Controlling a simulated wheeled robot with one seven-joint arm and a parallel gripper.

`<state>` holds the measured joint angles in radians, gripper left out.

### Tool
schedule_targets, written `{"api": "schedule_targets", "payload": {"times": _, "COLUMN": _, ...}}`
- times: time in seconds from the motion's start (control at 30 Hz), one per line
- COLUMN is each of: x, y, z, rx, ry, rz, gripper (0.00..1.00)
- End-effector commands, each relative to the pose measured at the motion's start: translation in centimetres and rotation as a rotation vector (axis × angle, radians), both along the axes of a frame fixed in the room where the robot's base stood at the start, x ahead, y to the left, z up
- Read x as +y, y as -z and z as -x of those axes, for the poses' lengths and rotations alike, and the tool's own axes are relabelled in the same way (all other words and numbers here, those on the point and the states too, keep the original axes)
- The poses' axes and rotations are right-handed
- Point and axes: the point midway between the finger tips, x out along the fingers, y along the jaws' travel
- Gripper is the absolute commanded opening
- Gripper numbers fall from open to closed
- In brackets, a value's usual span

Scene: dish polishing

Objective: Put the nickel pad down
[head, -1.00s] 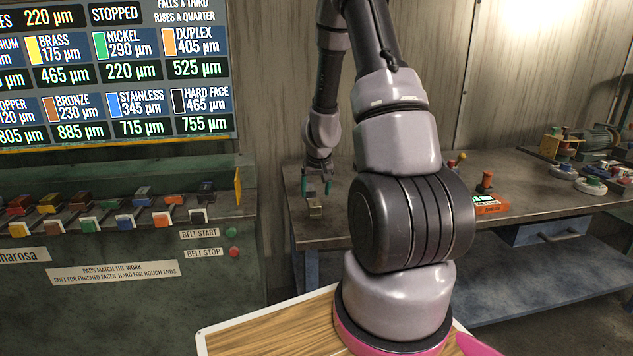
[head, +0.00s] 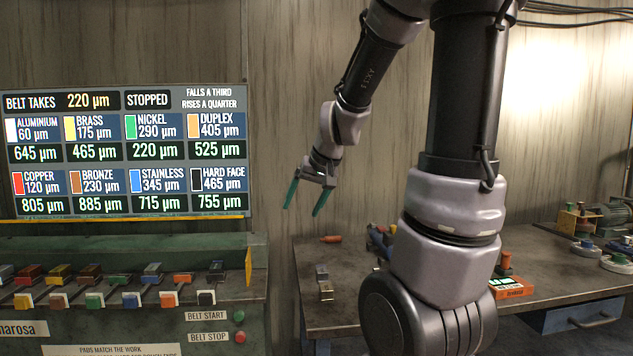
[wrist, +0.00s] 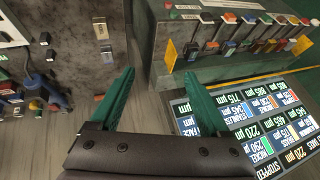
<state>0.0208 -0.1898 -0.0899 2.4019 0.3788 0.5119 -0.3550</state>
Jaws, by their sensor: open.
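My gripper (head: 305,203) hangs open and empty above the left part of the workbench (head: 345,315), its green fingers pointing down. It also shows in the wrist view (wrist: 165,92), with nothing between the fingers. Two small blocks lie close together on the bench below: a greyish block (head: 322,272) and a tan-topped block (head: 326,291). In the wrist view the blocks (wrist: 100,29) (wrist: 106,52) lie beyond the left finger, apart from it. I cannot tell which block, if either, is the nickel pad. The nickel entry (head: 150,126) on the board has a green mark and reads 220 µm.
A machine with a rack of coloured pads (head: 94,300) stands left of the bench. Its board (head: 125,150) reads stopped. An orange-ended piece (head: 330,239) lies at the bench's back. An orange box (head: 512,287) and several pucks (head: 585,250) are on the right.

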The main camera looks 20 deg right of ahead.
Motion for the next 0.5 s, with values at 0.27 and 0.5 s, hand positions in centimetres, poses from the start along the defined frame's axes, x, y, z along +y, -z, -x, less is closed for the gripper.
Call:
{"api": "schedule_targets", "payload": {"times": 0.27, "x": 3.2, "y": -7.4, "z": 10.4, "rx": -0.045, "ry": 0.010, "rz": -0.043, "gripper": 0.80}}
{"api": "schedule_targets", "payload": {"times": 0.5, "x": 3.6, "y": -8.9, "z": 15.3, "rx": -0.051, "ry": 0.049, "rz": -0.038, "gripper": 0.80}}
